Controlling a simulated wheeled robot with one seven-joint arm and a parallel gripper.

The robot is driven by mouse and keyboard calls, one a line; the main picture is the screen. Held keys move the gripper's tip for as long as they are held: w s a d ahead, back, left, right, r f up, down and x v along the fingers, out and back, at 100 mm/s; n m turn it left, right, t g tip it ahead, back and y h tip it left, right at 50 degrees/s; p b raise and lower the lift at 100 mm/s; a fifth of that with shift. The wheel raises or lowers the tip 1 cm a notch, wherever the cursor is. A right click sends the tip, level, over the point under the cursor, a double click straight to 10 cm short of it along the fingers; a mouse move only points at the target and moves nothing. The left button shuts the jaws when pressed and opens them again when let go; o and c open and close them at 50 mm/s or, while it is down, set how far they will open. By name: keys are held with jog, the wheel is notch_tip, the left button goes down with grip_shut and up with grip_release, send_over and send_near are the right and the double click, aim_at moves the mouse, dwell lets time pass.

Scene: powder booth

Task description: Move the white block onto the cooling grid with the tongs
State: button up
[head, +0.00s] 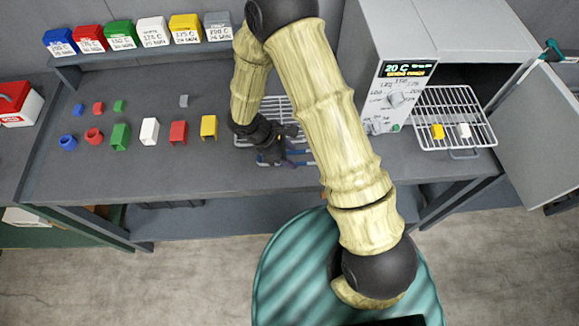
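A small white block (464,131) sits on the wire rack (431,101) that sticks out of the open oven, beside a small yellow block (438,131). The cooling grid (243,141) lies on the bench, partly hidden behind my arm. My gripper (268,156) is low over the bench at the grid's front left. Thin blue parts (299,153) show beside it; they may belong to the tongs, but I cannot tell whether it holds them. Its fingers are too dark and small to read.
The grey oven (405,40) stands at the right, its door (545,130) open. Small and larger coloured pieces, including a larger white one (150,131), stand on the left bench. Labelled bins (122,36) line the shelf. A teal-handled item (553,50) is by the door top.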

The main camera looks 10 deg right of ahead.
notch_tip(320, 180, up, 3)
jog(key=shift+f+p, duration=0.1)
jog(key=shift+p, duration=0.65)
